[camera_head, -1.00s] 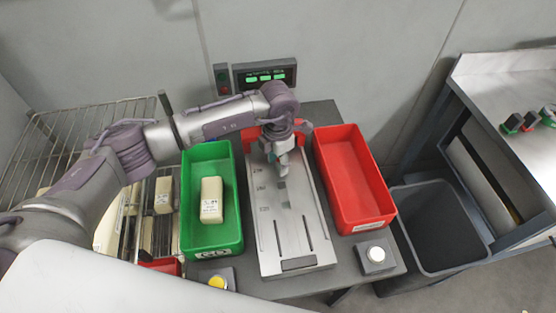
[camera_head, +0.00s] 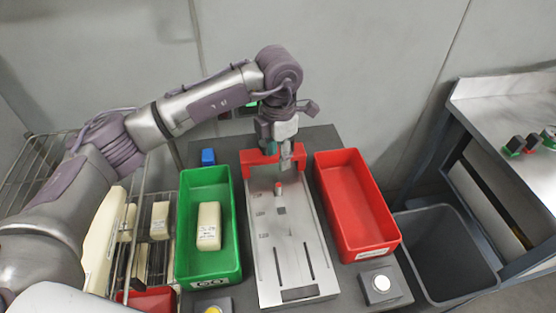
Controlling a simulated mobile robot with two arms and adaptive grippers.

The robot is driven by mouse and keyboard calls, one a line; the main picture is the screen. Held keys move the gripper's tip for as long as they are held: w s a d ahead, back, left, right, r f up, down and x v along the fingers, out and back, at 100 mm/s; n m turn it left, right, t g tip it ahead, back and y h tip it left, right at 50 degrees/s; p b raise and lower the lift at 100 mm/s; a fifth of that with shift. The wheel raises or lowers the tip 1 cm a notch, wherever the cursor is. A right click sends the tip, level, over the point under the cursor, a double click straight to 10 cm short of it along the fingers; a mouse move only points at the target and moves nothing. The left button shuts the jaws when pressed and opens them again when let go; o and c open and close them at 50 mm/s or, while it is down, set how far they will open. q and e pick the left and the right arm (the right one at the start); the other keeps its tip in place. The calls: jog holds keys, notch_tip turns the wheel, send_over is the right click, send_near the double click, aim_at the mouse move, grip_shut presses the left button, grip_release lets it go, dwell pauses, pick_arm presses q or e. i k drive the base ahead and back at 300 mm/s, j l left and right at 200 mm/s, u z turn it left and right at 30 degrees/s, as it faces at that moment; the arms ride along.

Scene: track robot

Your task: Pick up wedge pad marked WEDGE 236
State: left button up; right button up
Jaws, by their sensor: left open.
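A cream wedge-like pad (camera_head: 208,228) lies in the green bin (camera_head: 182,240). It has small dark print on its lower end, too small to read. More cream pads stand on the wire rack at the left, one of them (camera_head: 160,220) with small print that I also cannot read. I cannot tell which pad is marked WEDGE 236. My left gripper (camera_head: 285,160) is open over the far end of the grey metal fixture (camera_head: 268,275), in front of its red block (camera_head: 259,170). It is apart from the pads. My right gripper is out of view.
A red bin (camera_head: 386,242) stands right of the fixture, with a white button box (camera_head: 380,284) in front. A yellow button (camera_head: 212,309) sits before the green bin. A dark open waste bin (camera_head: 440,255) and a side table (camera_head: 500,100) are at the right.

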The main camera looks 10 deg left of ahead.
aim_at(99, 244)
jog(key=k, duration=1.5)
